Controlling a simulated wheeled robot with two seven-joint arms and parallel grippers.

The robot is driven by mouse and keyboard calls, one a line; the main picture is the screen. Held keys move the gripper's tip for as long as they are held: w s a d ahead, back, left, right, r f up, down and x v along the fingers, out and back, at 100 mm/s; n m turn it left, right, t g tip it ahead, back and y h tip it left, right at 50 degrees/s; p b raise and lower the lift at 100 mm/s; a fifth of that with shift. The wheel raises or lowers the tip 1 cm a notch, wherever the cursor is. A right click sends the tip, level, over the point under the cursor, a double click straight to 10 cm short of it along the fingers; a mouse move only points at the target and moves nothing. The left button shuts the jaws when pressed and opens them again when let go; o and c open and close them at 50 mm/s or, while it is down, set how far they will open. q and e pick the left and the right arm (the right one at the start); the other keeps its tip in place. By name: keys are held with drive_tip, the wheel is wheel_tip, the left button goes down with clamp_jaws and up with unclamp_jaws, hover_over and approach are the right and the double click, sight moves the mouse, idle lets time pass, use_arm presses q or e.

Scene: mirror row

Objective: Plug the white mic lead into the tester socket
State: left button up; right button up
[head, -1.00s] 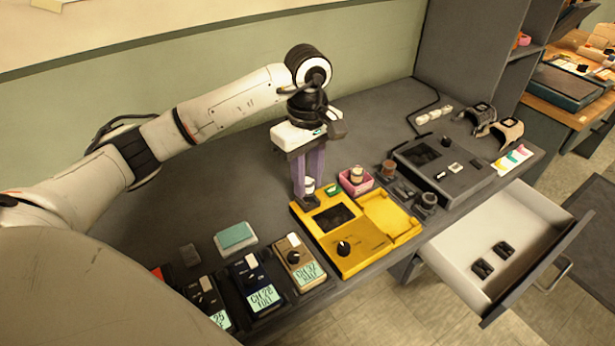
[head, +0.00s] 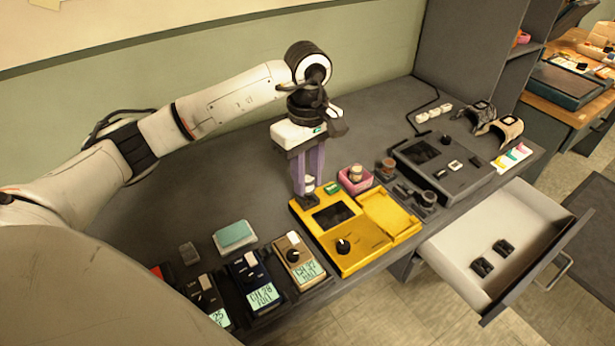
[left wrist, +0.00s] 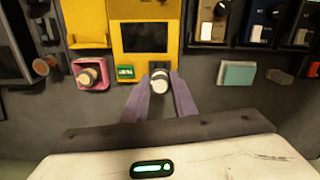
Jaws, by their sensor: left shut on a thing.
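The tester is a yellow box (head: 366,240) with a dark screen and a black knob; it also shows at the top of the left wrist view (left wrist: 128,66). A dark socket block (left wrist: 159,66) sits at its edge beside a green label. My left gripper (head: 306,194), with purple fingers, points down at that edge. It is shut on the white plug of the mic lead (left wrist: 158,82), which is lined up with the dark block and seems to touch it. I cannot tell how deep it sits. The lead's cable is not clearly visible. My right gripper is not in view.
A pink box (head: 356,180) with a plug-like piece stands close beside the fingers. Labelled handsets (head: 252,282) and a teal block (head: 235,237) lie to the left. A dark grey unit (head: 442,160) is to the right. An open drawer (head: 520,215) juts from the desk's front.

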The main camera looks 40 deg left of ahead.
use_arm(q)
drive_tip(key=shift+f+b, duration=0.8)
drive_tip(key=shift+f, duration=0.25)
idle(0.6)
drive_tip(key=o, duration=1.1)
drive_tip(key=shift+r, duration=0.15)
wheel_tip(320, 180, up, 10)
drive_tip(key=shift+r, duration=0.1)
